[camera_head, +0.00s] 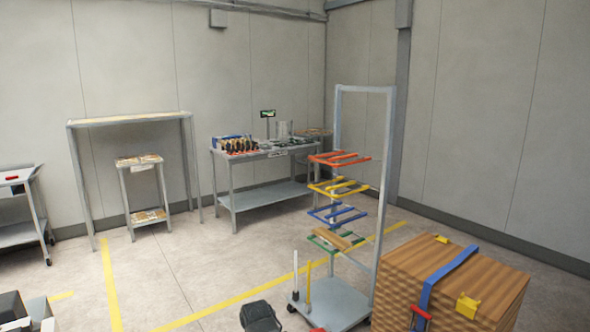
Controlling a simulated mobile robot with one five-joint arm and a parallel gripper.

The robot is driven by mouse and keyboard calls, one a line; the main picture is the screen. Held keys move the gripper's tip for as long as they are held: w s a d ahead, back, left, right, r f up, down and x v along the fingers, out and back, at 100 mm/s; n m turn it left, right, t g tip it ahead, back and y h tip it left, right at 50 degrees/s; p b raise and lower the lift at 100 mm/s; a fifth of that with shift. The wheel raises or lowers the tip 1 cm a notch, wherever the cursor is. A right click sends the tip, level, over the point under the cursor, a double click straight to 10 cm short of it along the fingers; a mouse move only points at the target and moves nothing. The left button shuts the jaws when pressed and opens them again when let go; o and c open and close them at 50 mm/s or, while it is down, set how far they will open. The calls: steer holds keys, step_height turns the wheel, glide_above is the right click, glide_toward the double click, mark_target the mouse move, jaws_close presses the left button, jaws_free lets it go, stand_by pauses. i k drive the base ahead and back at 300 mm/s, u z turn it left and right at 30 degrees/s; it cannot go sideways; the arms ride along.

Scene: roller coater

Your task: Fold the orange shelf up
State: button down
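A tall grey frame rack (384,190) on a wheeled base stands right of centre. Several coloured bar shelves stick out from it to the left, one above another. The top one, an orange-red shelf (340,158), stands out roughly level and looks empty. Below it are a yellow shelf (340,188), a blue shelf (337,214) and a green shelf (322,243) with a brown board on it. No other shelf looks more orange than the top one. I cannot make out my gripper in this view.
A stack of brown boards (450,290) with a blue strap stands close at the right. A dark object (260,317) shows at the bottom edge. A workbench (265,155) stands against the back wall. The floor left of the rack is mostly clear.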

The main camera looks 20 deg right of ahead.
mark_target(312, 157)
steer(key=z, duration=0.35)
steer(key=i, duration=3.05)
steer(key=u, duration=0.35)
steer(key=k, duration=0.6)
steer(key=z, duration=0.5)
steer(key=k, duration=0.15)
steer(key=u, duration=0.5)
steer(key=i, duration=0.75)
